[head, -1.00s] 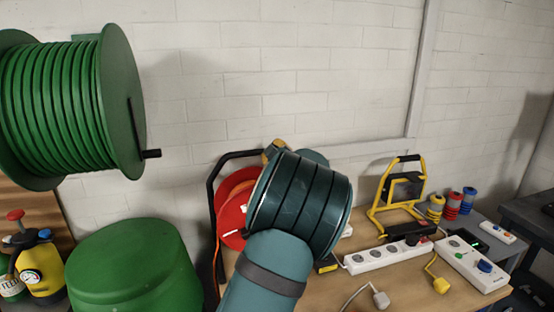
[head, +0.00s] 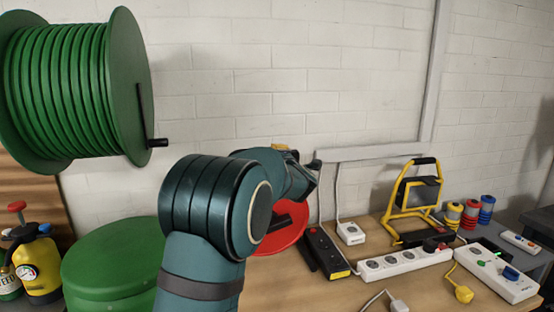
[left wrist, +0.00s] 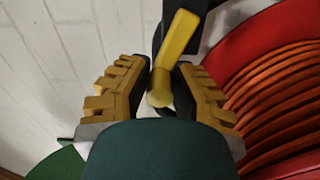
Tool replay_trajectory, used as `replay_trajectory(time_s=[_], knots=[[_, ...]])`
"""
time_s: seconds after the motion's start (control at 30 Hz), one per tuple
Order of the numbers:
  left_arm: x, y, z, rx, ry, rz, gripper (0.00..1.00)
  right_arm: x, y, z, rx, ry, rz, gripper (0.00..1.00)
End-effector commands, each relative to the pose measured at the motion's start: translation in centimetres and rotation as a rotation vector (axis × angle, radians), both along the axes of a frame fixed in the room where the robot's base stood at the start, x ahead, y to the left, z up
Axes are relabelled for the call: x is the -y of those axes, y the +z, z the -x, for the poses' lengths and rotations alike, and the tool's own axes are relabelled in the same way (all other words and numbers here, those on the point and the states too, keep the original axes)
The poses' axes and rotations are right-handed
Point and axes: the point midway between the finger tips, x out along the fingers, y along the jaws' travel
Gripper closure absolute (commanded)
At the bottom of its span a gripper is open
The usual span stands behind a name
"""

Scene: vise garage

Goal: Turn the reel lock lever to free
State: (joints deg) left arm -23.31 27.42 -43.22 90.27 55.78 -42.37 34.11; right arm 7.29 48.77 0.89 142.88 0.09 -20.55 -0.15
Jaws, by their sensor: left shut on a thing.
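The reel lock lever (left wrist: 178,38) is a yellow bar with a rounded end, in the middle of the left wrist view, by a dark frame bar. My left gripper (left wrist: 162,85) has its two yellow-toothed fingers on either side of the lever and is shut on it. The lever slants up and to the right there. The red reel (left wrist: 238,52) with orange cable (left wrist: 275,100) is on the right. In the head view my left arm hides most of the red reel (head: 290,233) and the lever cannot be made out. My right gripper is in neither view.
A big green hose reel (head: 60,95) with a black crank hangs at the upper left, above a green drum (head: 110,265). The wooden bench (head: 285,285) holds a black power strip (head: 325,252), white strips (head: 405,262), and a yellow work lamp (head: 410,205).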

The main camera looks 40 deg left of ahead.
Motion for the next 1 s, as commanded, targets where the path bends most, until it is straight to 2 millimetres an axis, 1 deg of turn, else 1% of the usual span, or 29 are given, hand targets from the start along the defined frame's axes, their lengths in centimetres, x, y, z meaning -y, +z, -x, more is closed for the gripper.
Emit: replay_trajectory(time_s=[0.03, 0.5, 0.53, 0.57, 0.6, 0.87, 1.0], knots=[[0.06, 0.29, -0.07, 0.014, -0.003, 0.004, 1.0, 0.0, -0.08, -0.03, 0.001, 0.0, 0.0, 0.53], [0.06, 0.25, -0.06, 0.023, -0.003, 0.013, 1.0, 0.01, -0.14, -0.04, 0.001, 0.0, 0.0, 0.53], [0.06, 0.25, -0.06, 0.023, -0.003, 0.013, 0.72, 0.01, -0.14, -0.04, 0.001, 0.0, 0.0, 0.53], [0.06, 0.23, -0.05, 0.022, -0.003, 0.013, 0.62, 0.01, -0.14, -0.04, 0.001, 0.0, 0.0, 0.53], [0.05, 0.2, -0.04, 0.022, -0.002, 0.013, 0.48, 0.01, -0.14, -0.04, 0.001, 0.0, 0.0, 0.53], [0.0, 0.04, 0.0, 0.018, -0.001, 0.013, 0.48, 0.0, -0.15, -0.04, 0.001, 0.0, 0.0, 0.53], [-0.01, 0.58, 0.0, 0.019, 0.0, 0.013, 0.48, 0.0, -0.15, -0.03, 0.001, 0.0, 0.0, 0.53]])
